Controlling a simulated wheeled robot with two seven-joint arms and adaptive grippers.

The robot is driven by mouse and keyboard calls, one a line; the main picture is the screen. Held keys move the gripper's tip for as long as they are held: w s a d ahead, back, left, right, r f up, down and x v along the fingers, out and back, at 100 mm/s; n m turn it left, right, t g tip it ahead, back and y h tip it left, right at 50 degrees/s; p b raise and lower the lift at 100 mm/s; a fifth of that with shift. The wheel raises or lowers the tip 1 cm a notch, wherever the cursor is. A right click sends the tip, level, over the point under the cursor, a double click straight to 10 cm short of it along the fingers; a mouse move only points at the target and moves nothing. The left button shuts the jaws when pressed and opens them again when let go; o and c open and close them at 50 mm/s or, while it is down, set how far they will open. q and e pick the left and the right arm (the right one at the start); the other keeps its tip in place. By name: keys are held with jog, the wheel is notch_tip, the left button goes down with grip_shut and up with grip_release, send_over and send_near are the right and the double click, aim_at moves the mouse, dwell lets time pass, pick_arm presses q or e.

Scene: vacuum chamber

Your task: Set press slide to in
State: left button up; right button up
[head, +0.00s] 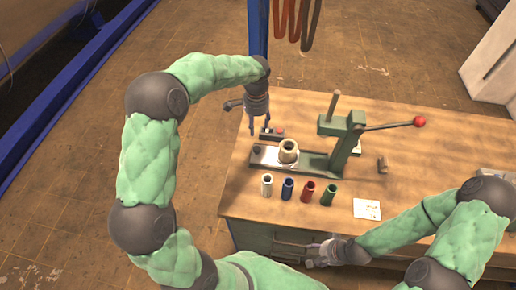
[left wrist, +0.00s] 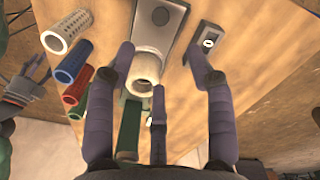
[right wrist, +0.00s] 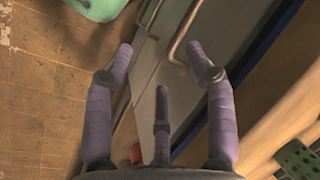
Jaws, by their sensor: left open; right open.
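The green press (head: 345,140) stands on the wooden bench, with a long lever ending in a red knob (head: 419,121). Its metal slide (head: 268,158) sticks out to the left of the press and carries a cream ring-shaped holder (head: 288,150). In the left wrist view the slide plate (left wrist: 172,28) and the holder (left wrist: 147,65) lie beyond and between the fingers. My left gripper (head: 252,128) is open and empty, above the bench's left part, near the slide's outer end. My right gripper (head: 290,244) is open and empty at the bench's front, by the cabinet handles (right wrist: 183,30).
White, blue, red and green sleeves (head: 305,191) stand in a row before the slide. A small switch box (head: 271,133) sits behind it; a paper card (head: 367,209) lies at front right. The bench (head: 240,185) is clear at its left front.

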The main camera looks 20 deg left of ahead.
pick_arm(q)
jog(key=b, duration=0.3)
send_over(257, 149)
notch_tip(257, 149, down, 4)
notch_tip(257, 149, down, 11)
jog(key=shift+a+r+b, duration=0.1)
jog(key=shift+r+b, duration=0.05)
jog(key=shift+b, duration=0.9)
